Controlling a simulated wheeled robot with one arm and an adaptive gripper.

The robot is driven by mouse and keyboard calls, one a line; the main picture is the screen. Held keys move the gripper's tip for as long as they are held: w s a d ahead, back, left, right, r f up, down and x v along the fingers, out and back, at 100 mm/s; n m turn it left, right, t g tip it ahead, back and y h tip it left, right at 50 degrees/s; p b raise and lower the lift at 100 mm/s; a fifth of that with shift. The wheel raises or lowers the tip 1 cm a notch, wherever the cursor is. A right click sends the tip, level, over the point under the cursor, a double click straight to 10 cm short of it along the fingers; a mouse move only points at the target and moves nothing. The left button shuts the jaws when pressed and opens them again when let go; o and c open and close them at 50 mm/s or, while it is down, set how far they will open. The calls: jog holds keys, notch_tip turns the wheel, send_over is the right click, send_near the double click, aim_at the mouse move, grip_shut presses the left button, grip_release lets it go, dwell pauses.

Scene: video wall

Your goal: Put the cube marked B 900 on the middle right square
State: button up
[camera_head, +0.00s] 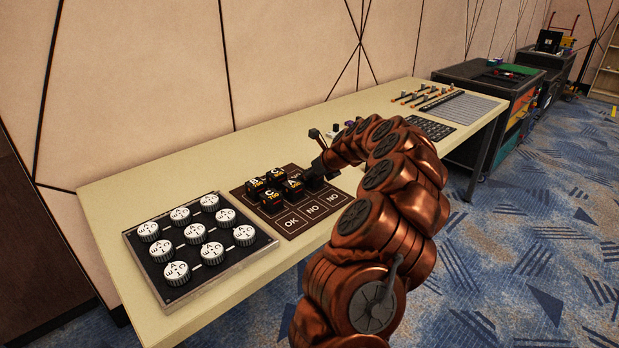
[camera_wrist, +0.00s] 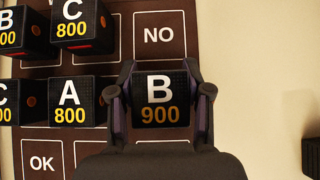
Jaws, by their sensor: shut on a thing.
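The black cube marked B 900 (camera_wrist: 160,100) is between the two fingers of my gripper (camera_wrist: 160,92), which is shut on it. In the wrist view it covers the middle square of the board's right column, below a square marked NO (camera_wrist: 158,38) and right of the cube marked A 800 (camera_wrist: 70,103). I cannot tell whether it touches the board. In the head view my gripper (camera_head: 316,172) is over the right side of the brown board (camera_head: 322,213); the held cube is hard to make out there. The lower right square is mostly hidden by my gripper in the wrist view.
Other black cubes stand left of the held one, including C 800 (camera_wrist: 83,25). A tray of white round knobs (camera_head: 172,290) lies left of the board. A dark grid panel (camera_head: 428,128) and a grey panel (camera_head: 462,108) lie farther right on the table (camera_head: 130,195).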

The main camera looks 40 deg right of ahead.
jog(key=shift+f, duration=0.3)
jog(key=o, duration=1.2)
jog(key=shift+r, duration=0.2)
jog(key=p+v, duration=0.1)
jog(key=v, duration=1.1)
jog(key=shift+f, duration=0.1)
jog(key=shift+a, duration=0.1)
